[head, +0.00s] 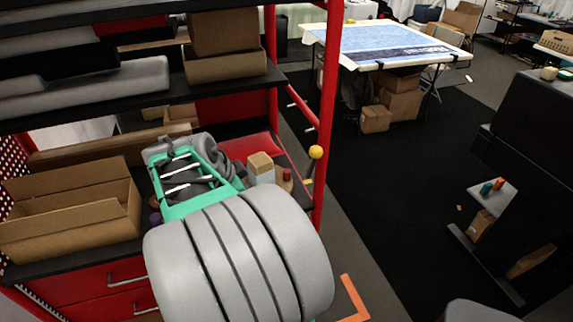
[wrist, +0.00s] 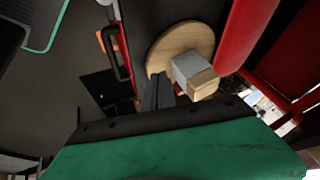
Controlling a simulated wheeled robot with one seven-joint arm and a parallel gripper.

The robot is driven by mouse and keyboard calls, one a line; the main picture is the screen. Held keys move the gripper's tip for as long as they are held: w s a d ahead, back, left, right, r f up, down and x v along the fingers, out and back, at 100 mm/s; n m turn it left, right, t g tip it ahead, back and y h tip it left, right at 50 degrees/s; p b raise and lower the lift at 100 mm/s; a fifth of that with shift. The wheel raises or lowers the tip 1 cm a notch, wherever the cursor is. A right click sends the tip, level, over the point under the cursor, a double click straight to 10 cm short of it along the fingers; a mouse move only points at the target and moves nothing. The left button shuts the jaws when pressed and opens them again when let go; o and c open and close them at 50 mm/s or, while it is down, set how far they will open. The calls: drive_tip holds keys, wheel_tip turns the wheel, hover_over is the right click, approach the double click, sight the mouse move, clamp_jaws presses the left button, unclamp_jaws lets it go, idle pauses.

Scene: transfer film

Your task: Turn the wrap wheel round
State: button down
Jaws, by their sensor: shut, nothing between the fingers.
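In the wrist view a round pale wooden disc (wrist: 165,50), which looks like the wheel, lies beyond my fingers. A block (wrist: 186,68) with a whitish side and a tan side covers part of it; I cannot tell whether they touch. My gripper (wrist: 158,80) is shut and empty, its dark fingertips close to the disc's lower edge and left of the block. Contact is unclear. In the head view the block (head: 260,167) stands on the shelf, beside a small wooden piece with a red top (head: 286,178). My grey arm hides much of the shelf there.
An open cardboard box (head: 70,215) stands left on the shelf. More boxes (head: 225,62) sit on the shelf above.

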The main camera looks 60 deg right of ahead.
sight(286, 175)
drive_tip(key=s+d+r+m+g, duration=0.1)
drive_tip(key=s+d+r+m, duration=0.1)
drive_tip(key=s+d+m, duration=0.25)
drive_tip(key=shift+h, duration=0.4)
drive_tip(key=x, duration=0.3)
drive_tip(key=p+x, duration=0.1)
drive_tip(key=x, duration=0.2)
drive_tip(key=p+x, duration=0.1)
drive_tip(key=x, duration=0.3)
drive_tip(key=shift+s, duration=0.3)
drive_tip(key=d, duration=0.1)
drive_tip(key=w+d+p, duration=0.1)
drive_tip(key=d, duration=0.1)
drive_tip(key=shift+w+d+p, duration=0.2)
drive_tip(key=shift+w+p, duration=0.1)
drive_tip(key=shift+w, duration=0.05)
drive_tip(key=shift+w+d+f, duration=0.1)
drive_tip(key=shift+d, duration=0.15)
drive_tip(key=shift+w+d+f+b, duration=0.25)
drive_tip(key=shift+d+b, duration=0.3)
drive_tip(key=shift+b, duration=0.55)
drive_tip(key=shift+d, duration=0.25)
drive_tip(key=shift+r, duration=0.25)
